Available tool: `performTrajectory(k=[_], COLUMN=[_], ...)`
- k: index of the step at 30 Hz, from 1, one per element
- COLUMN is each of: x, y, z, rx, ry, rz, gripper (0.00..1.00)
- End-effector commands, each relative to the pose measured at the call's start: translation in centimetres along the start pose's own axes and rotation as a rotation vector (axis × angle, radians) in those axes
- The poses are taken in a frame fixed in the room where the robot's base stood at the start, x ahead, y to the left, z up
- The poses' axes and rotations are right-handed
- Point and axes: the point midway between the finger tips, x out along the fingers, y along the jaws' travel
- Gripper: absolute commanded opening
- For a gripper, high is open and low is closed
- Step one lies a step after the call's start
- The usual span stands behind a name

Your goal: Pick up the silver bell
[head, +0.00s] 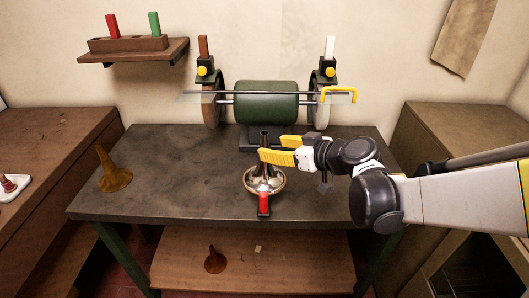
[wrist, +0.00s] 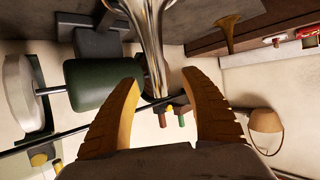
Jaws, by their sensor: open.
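The silver bell (head: 264,182) stands on the dark workbench, flared end down, with its narrow neck upright. My gripper (head: 270,150) reaches in from the right at the height of the neck, and its yellow fingers hide part of it. In the wrist view the silver bell (wrist: 150,32) shows its neck running down between the tips of my open gripper (wrist: 160,82). I see space on both sides of the neck there, and the fingers are not closed on it.
A bench grinder (head: 265,100) stands behind the bell. A red object (head: 263,204) is right in front of it. A brass horn (head: 114,170) stands at the bench's left, another (head: 215,261) on the lower shelf. The bench's left middle is clear.

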Motion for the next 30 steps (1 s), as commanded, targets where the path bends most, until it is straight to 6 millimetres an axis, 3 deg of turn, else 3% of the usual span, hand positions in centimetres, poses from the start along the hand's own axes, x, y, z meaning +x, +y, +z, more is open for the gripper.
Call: performTrajectory(k=[12,19,20,24,25,30], x=[5.2,5.4,5.4,5.4,5.4,5.4], y=[0.5,0.6,0.6,0.6,0.5,0.5], z=[0.4,0.1,0.1,0.2,0.2,0.2], rx=[-0.001,0.001,0.001,0.000,0.000,0.000], ry=[-0.001,-0.001,-0.001,-0.001,-0.001,-0.001], rz=[-0.001,0.001,0.001,0.001,0.001,0.000], gripper=[0.54,0.54,0.49,0.07,0.00,0.00])
